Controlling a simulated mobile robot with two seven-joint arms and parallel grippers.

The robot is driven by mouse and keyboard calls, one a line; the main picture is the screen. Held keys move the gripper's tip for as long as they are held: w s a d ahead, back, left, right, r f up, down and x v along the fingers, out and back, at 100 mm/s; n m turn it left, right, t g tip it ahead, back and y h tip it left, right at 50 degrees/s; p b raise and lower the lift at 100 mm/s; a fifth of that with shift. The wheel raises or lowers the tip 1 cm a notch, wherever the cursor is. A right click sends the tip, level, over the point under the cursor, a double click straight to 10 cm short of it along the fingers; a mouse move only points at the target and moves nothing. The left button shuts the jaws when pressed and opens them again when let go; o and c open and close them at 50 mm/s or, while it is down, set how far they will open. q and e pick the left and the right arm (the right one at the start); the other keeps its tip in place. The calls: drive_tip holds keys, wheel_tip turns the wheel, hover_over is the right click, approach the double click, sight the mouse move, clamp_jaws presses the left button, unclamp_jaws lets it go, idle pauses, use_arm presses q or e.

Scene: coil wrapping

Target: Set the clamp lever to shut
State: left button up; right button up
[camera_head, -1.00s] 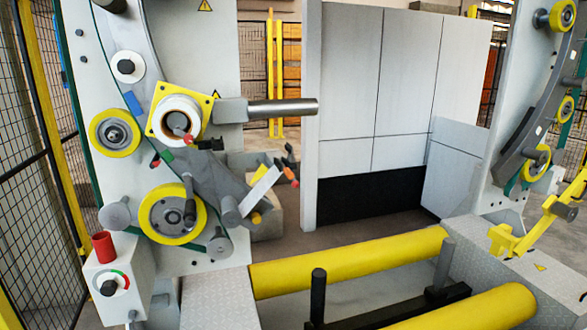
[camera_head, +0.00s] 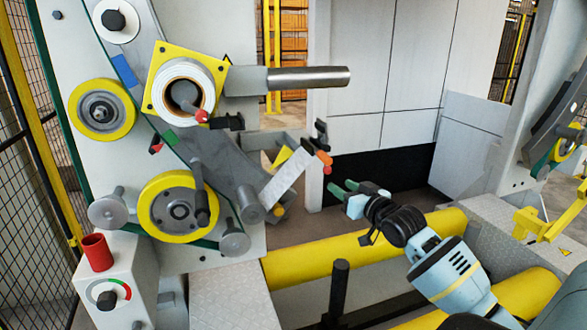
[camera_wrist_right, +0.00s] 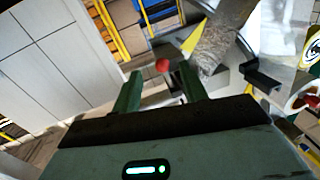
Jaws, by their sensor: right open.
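My right gripper (camera_head: 342,188) comes in from the lower right, open and empty, with green fingers just right of and below this knob. In the right wrist view the red knob (camera_wrist_right: 162,65) appears beyond and between the two fingertips of my right gripper (camera_wrist_right: 159,74), apart from them. A second lever with a red ball (camera_head: 201,116) is at the white roll's hub. My left gripper is out of view.
The yellow square plate with the white roll (camera_head: 205,92) and a steel shaft (camera_head: 309,77) stand above left. A yellow roller (camera_head: 300,262) lies below the gripper. A control box (camera_head: 116,280) with a red cylinder (camera_head: 97,252) is at lower left.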

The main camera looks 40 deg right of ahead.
sight(330, 172)
drive_tip(key=shift+w+d+r, duration=0.15)
drive_tip(key=shift+w+r, duration=0.05)
drive_tip(key=shift+r, duration=0.75)
drive_tip(key=shift+w+d, duration=0.2)
drive_tip(key=shift+w, duration=1.7)
drive_tip(key=shift+w+d, duration=0.2)
drive_tip(key=shift+w, duration=1.7)
drive_tip(key=shift+f, duration=0.1)
clamp_jaws()
